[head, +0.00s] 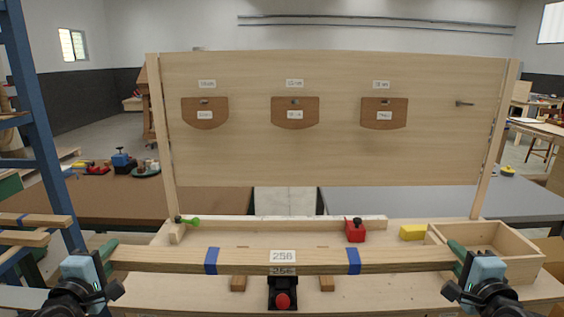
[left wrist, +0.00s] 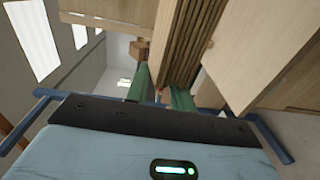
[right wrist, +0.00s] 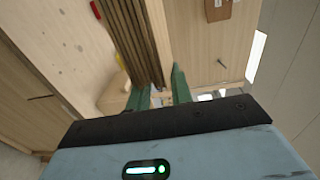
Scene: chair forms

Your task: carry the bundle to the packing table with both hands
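The bundle (head: 320,258) is a long row of pale wooden strips with two blue bands and a white label reading 256. It lies level across the front of the head view. My left gripper (head: 108,250) is at its left end, with green fingers on either side of the strips (left wrist: 186,40) in the left wrist view. My right gripper (head: 457,250) is at its right end, its fingers likewise on either side of the strips (right wrist: 132,40) in the right wrist view. Both look shut on the bundle. I cannot tell whether it touches the supports below.
Two wooden blocks (head: 238,284) and a dark device with a red knob (head: 282,300) are below the bundle. Behind are a red item (head: 355,231), a yellow block (head: 412,232) and an open wooden box (head: 520,240). A tall board (head: 330,150) stands behind; a blue rack (head: 38,130) is left.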

